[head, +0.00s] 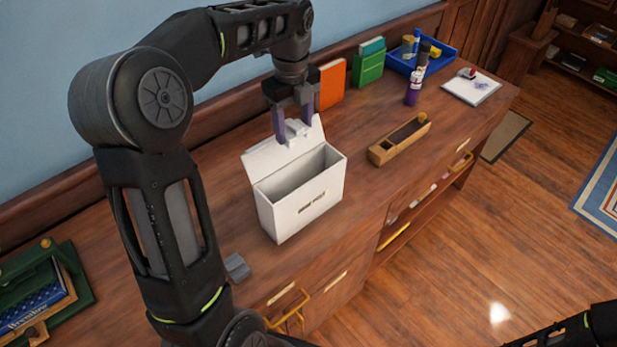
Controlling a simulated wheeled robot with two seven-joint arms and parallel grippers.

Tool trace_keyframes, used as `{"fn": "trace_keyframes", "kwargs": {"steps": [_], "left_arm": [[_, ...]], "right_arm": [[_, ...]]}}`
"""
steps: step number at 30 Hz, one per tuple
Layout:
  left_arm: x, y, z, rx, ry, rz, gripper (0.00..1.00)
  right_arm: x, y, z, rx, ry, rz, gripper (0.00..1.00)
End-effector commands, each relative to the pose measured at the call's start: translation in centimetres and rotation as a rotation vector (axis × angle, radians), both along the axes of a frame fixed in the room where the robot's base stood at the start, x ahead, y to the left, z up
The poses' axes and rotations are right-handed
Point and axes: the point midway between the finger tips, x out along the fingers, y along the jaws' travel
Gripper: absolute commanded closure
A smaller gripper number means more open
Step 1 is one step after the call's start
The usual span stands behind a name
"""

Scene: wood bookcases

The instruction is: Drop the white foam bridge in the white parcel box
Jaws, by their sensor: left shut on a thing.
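The white parcel box (305,205) stands on the wooden cabinet top with its top open and its flap (268,160) raised at the back. My left gripper (293,122) points down above the back of the box, by the raised flap. It is shut on a small white piece, the white foam bridge (296,130), which shows between the two fingers. The bridge's lower outline is hard to tell from the white flap behind it. The visible inside of the box looks grey and empty; its floor is hidden. Only part of my right arm shows at the bottom right; its gripper is out of view.
Right of the box lies a wooden tray (399,140). Behind stand an orange book (332,84), a green box (368,68), a blue tray (437,64) and a purple bottle (413,88). A small grey block (237,267) lies in front; a green holder (80,270) is at left.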

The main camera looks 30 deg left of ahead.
Motion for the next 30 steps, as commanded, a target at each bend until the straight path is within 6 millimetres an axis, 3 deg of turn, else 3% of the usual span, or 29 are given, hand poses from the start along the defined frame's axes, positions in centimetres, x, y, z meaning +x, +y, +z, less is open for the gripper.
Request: {"fn": "trace_keyframes", "kwargs": {"steps": [11, 24, 30], "left_arm": [[0.0, 0.0, -0.7, 0.000, 0.001, 0.001, 0.82], [0.0, 0.0, -5.5, 0.000, 0.001, 0.002, 0.82], [0.0, 0.0, -6.1, 0.000, 0.000, 0.002, 0.82]], "right_arm": [[0.0, 0.0, -0.4, 0.001, -0.001, 0.000, 0.64], [0.2, 0.4, -3.5, 0.008, -0.016, 0.001, 0.64], [0.2, 0.5, -4.0, 0.011, -0.019, 0.002, 0.64]]}}
